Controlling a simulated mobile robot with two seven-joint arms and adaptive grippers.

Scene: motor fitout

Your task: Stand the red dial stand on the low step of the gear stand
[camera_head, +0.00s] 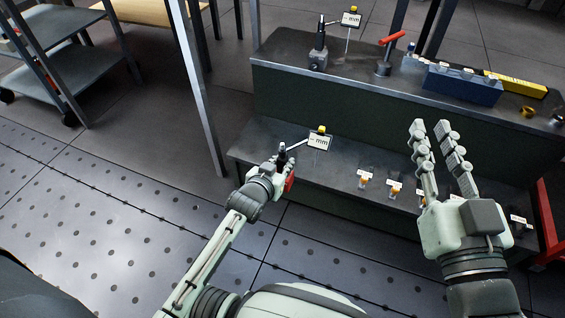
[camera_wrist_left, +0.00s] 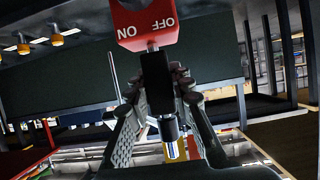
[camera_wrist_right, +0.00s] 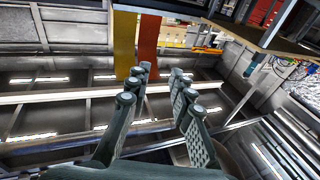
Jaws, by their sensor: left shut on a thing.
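The red dial stand has a red ON/OFF base (camera_wrist_left: 146,26), a dark post (camera_head: 282,152) and a small "mm" display (camera_head: 319,141) on a thin arm. My left gripper (camera_head: 282,170) is shut on its post; the left wrist view shows fingers on both sides of it. The base shows just below the fingers (camera_head: 289,184). The dial stand is at the front left of the gear stand (camera_head: 330,102), by the edge of its low step (camera_head: 262,132); I cannot tell its height. My right gripper (camera_head: 437,155) is open and empty, fingertips apart in the right wrist view (camera_wrist_right: 158,85).
Several small orange-topped parts with labels (camera_head: 394,190) stand along the low step to the right. The upper step holds a dark-based dial stand (camera_head: 318,60), a red-handled tool (camera_head: 385,58) and a blue box (camera_head: 462,87). The low step's left end looks clear.

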